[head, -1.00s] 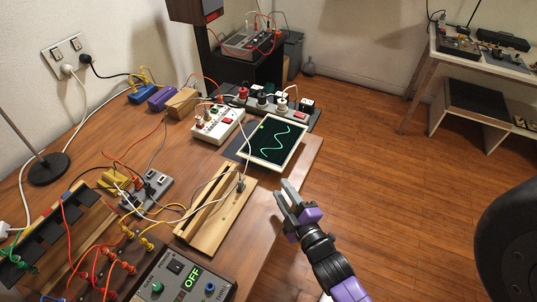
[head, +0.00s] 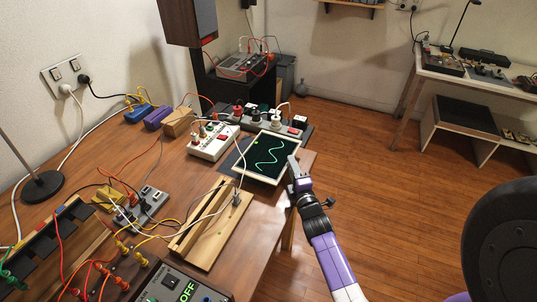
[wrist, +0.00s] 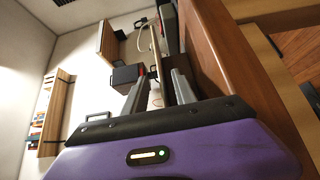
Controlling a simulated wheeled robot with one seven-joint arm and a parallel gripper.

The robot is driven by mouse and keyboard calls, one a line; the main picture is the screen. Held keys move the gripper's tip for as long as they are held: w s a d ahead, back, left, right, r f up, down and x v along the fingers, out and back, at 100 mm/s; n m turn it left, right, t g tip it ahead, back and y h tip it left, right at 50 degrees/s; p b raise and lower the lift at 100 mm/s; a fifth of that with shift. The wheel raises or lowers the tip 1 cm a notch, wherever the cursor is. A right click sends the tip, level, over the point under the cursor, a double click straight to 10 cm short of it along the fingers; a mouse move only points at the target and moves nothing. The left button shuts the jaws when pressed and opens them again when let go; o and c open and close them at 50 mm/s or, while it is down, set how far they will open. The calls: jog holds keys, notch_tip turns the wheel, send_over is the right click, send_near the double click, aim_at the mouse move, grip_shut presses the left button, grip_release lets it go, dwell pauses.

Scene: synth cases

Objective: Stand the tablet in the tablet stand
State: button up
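The tablet (head: 253,162), a dark screen with a green wave and a pale frame, lies flat near the table's right edge. The wooden tablet stand (head: 205,250), with a long slot between raised rails, sits nearer on the table and looks empty. My gripper (head: 294,168) is at the tablet's right edge. In the wrist view, my gripper's fingers (wrist: 157,88) are apart, and a thin pale edge, seemingly the tablet's (wrist: 157,50), shows between them. I cannot see contact with either finger.
A white control box (head: 213,141) and a power strip with plugs (head: 290,131) stand behind the tablet. A cable runs across the stand. Cables and an instrument box reading OFF (head: 172,287) crowd the near table.

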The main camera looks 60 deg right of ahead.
jog(key=shift+x, duration=1.55)
jog(key=shift+s, duration=0.1)
grip_shut()
jog(key=shift+f, duration=0.1)
